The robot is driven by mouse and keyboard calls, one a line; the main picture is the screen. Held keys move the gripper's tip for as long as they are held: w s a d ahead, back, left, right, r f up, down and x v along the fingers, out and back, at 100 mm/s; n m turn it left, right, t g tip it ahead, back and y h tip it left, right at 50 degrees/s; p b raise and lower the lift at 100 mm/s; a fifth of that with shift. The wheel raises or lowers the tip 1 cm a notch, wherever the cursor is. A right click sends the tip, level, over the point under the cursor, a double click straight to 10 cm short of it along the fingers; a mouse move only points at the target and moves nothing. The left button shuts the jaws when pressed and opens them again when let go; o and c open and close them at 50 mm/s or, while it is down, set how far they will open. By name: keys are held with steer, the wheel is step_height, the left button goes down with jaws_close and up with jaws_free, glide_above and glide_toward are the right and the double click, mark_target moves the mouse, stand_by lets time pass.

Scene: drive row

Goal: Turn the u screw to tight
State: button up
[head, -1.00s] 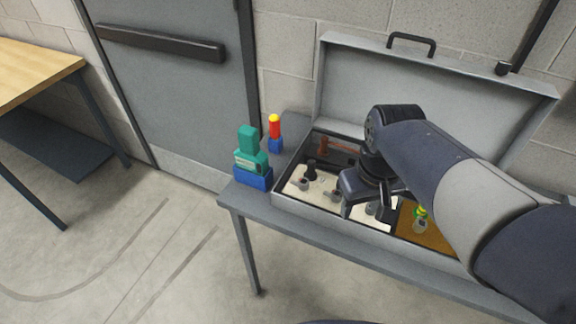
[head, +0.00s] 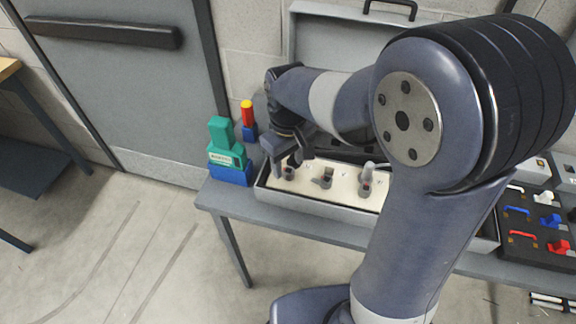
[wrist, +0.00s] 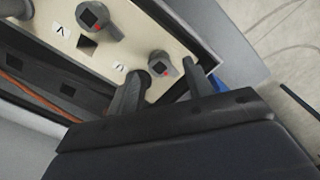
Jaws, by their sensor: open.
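The u screw (wrist: 159,62) is a grey knob with a dark square socket and a red mark on a cream panel (wrist: 120,40). A small label beside it appears to read U. In the head view it is the leftmost knob (head: 289,174). My gripper (wrist: 163,72) is open, with one finger on each side of this knob; whether they touch it is unclear. In the head view my gripper (head: 291,158) is over the panel's left end. A second grey knob (wrist: 92,15) sits beside a V label. Which angle counts as tight is not readable.
The panel lies in an open grey case (head: 335,208) on a table. A green and blue block stack (head: 226,155) stands close left of my gripper, with a red and yellow piece (head: 247,113) behind. A black board with coloured handles (head: 535,225) is at right.

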steer(key=shift+f, duration=1.15)
steer(key=c, duration=0.9)
